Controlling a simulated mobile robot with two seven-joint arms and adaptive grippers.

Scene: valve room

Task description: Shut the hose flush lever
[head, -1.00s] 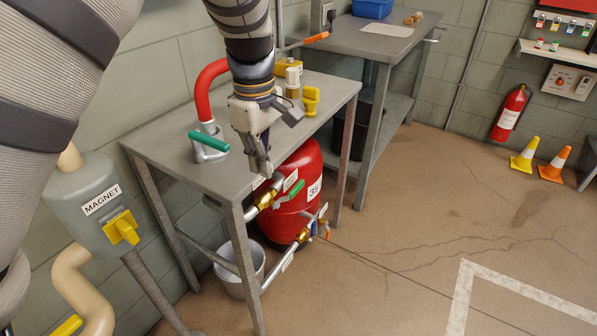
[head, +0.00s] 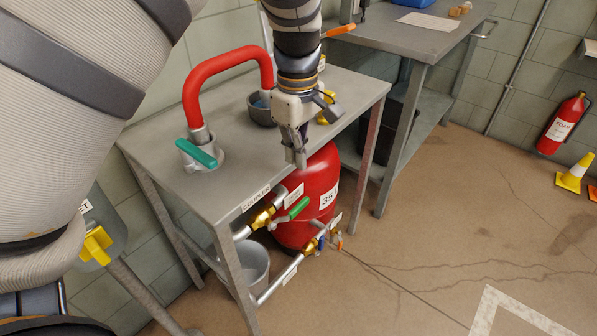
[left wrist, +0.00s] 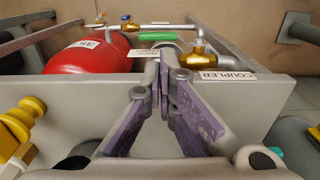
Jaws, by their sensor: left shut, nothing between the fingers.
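My left gripper (head: 295,158) is shut and empty, pointing down by the front edge of the metal bench. In the left wrist view its closed fingers (left wrist: 163,78) are just above the bench edge. Below it, a green lever (head: 299,208) sits on a pipe by a brass valve (head: 262,217); the green lever also shows in the left wrist view (left wrist: 157,37). The gripper is apart from it. Lower down are a small blue handle (head: 321,242) and an orange one (head: 339,241). The small labels are unreadable, so I cannot tell which lever is the hose flush.
A red tank (head: 318,188) marked 35 stands under the bench (head: 232,188), beside a bucket (head: 250,268). A red hose (head: 212,68) and a teal handle (head: 200,153) are on the bench top. Open floor (head: 410,270) lies to the right.

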